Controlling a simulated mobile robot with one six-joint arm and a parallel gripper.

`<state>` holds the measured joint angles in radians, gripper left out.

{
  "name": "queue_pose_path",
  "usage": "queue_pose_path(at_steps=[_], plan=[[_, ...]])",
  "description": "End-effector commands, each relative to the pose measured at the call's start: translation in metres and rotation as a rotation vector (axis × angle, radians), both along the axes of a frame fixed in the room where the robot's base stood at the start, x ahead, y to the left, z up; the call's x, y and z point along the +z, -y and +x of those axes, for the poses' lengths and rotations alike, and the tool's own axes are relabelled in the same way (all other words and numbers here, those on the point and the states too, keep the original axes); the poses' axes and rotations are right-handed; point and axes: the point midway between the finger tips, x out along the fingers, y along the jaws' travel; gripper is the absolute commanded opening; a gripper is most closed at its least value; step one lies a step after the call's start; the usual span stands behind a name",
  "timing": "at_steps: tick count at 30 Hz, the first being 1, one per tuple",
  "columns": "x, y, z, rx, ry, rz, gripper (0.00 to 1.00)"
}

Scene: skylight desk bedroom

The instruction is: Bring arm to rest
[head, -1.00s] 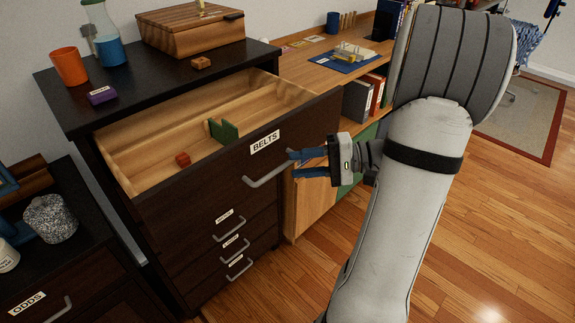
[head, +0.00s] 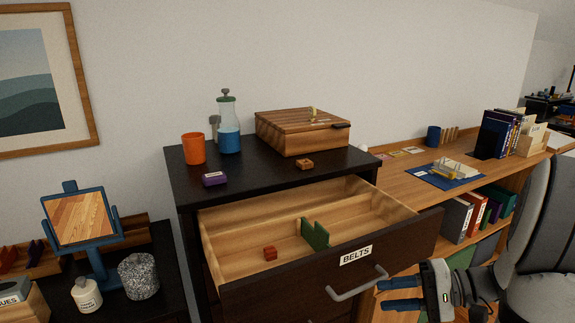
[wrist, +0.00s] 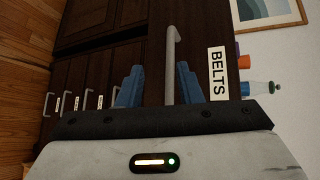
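My gripper (head: 402,294) is in front of the open BELTS drawer (head: 290,284), just right of its grey handle (head: 357,284). Its two blue fingers are apart with nothing between them in the head view. In the wrist view, my gripper (wrist: 158,88) is open and the handle (wrist: 171,65) shows in the gap beyond the fingers, with no visible grip on it. The drawer holds a small red block (head: 270,253) and a green divider (head: 315,234). My arm is at the right edge of the head view.
On the dresser top (head: 250,178) stand an orange cup (head: 194,148), a flask of blue liquid (head: 229,140), a wooden box (head: 302,132) and a purple block (head: 214,179). A desk (head: 400,180) is at right. A mirror (head: 80,220) stands on the left cabinet.

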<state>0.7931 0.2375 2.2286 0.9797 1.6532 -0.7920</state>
Motion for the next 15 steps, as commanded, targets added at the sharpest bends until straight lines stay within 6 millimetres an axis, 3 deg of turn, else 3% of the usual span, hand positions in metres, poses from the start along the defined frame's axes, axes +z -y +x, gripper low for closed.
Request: queue_pose_path(at_steps=[3, 6, 11, 15], plan=[[0.004, -0.046, -0.022, 0.146, -0.108, -0.210, 0.33], [0.000, -0.072, -0.046, 0.243, -0.177, -0.435, 0.33], [0.001, -0.088, -0.076, 0.323, -0.171, -0.813, 0.33], [0.010, -0.089, -0.086, 0.323, -0.062, -1.092, 0.33]])
